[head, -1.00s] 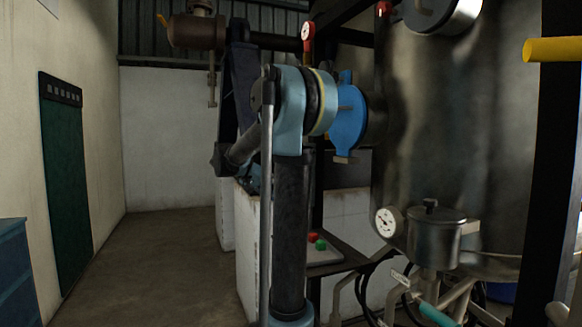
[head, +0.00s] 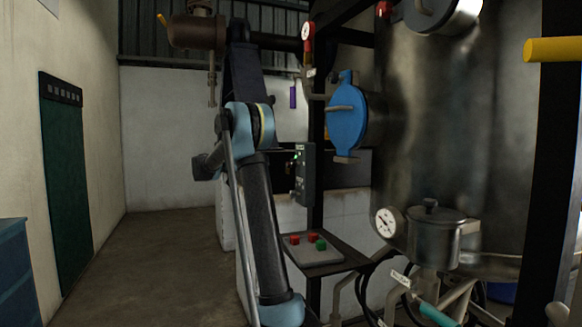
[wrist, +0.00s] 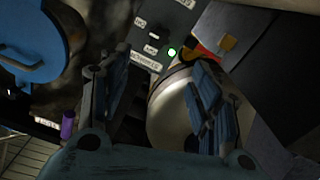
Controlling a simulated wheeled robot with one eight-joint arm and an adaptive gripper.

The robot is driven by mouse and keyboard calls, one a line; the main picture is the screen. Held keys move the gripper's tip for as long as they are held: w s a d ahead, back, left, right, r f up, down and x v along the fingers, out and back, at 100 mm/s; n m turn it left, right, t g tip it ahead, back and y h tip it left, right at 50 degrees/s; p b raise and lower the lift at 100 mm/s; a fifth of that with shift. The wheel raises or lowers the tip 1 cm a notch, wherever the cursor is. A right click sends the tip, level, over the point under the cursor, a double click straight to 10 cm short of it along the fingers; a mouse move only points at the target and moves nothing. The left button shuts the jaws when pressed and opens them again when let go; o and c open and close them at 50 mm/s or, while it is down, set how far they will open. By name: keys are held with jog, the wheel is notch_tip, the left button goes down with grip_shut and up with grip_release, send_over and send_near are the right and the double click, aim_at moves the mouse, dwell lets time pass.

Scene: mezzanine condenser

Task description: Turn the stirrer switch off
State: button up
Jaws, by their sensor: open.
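A dark grey control box (head: 304,174) with a lit green lamp (head: 298,156) stands on a black post right of my arm in the head view. In the wrist view, its grey panel (wrist: 172,18) shows white labels that seem to read ON, OFF and STIRRER, turned sideways, and the green lamp (wrist: 172,52). A small switch seems to sit between the ON and OFF labels; its position is hard to tell. My gripper (wrist: 158,65) is open and empty, its fingers apart, with the panel beyond the fingertips.
A pale rounded metal object (wrist: 172,110) lies between and behind the fingers in the wrist view. A blue valve (head: 347,118) and large steel vessel (head: 450,130) stand right of the box. A button plate (head: 314,252) sits below. The floor at left is clear.

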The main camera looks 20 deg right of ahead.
aim_at(291, 163)
jog(key=d, duration=1.6)
jog(key=shift+w+d, duration=0.25)
jog(key=shift+d, duration=0.05)
jog(key=c, duration=1.1)
